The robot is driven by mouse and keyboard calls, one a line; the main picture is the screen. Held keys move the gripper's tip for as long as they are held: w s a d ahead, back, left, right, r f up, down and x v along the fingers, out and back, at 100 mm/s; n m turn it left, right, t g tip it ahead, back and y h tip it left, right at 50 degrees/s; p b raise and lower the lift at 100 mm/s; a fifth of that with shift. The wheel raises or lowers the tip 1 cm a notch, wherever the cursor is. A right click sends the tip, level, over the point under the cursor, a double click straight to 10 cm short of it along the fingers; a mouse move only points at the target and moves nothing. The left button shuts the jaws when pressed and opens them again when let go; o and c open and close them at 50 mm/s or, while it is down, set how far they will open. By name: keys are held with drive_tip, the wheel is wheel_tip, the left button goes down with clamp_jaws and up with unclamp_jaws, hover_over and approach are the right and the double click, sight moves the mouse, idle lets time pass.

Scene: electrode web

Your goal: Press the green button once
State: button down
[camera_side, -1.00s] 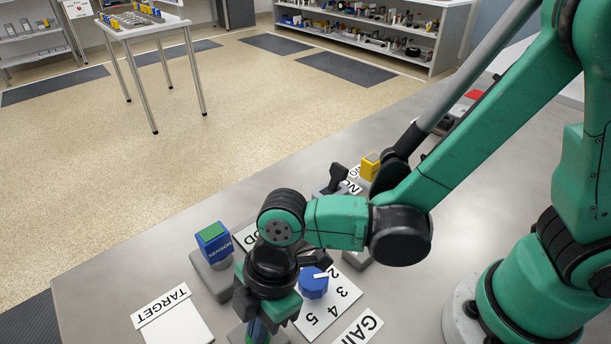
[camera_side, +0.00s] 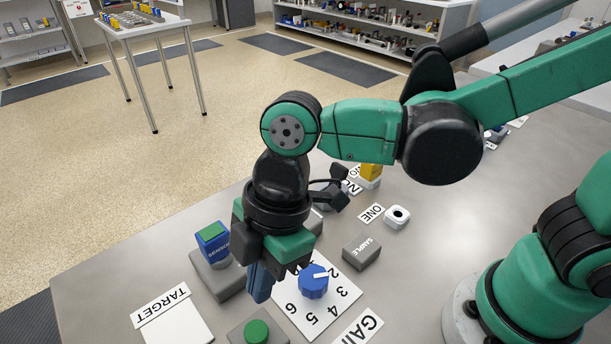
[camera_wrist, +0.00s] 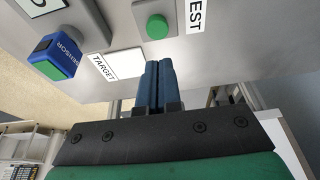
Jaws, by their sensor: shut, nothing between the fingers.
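The green button (camera_side: 256,331) is a round cap on a grey base at the bottom of the side view. It also shows in the wrist view (camera_wrist: 157,27), just beyond the fingertips, with its whole top visible. My gripper (camera_side: 260,292) is shut and empty, with its blue fingers together. In the side view it hangs above the table, behind the green button and apart from it. In the wrist view the fingertips (camera_wrist: 159,66) point toward the button.
A blue sensor block (camera_side: 213,241) with a green top stands left of my gripper. The blue dial (camera_side: 313,281) on its numbered card is close on the right. A TARGET card (camera_side: 178,322) lies at lower left. A grey SAMPLE block (camera_side: 361,252) sits further right.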

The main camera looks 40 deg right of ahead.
drive_tip(key=shift+v, duration=2.45)
drive_tip(key=w+d+m+t+h, duration=0.1)
drive_tip(key=w+d+m+t, duration=0.1)
drive_tip(key=d+m, duration=0.7)
drive_tip(key=w+d+f+m+t+h, duration=0.1)
drive_tip(key=w+d+m+t+h, duration=0.1)
drive_tip(key=d+m+t, duration=0.3)
drive_tip(key=w+d+m, duration=0.1)
drive_tip(key=d+m, duration=0.3)
drive_tip(key=d, duration=0.2)
drive_tip(key=shift+f, duration=0.3)
drive_tip(key=shift+d, duration=0.1)
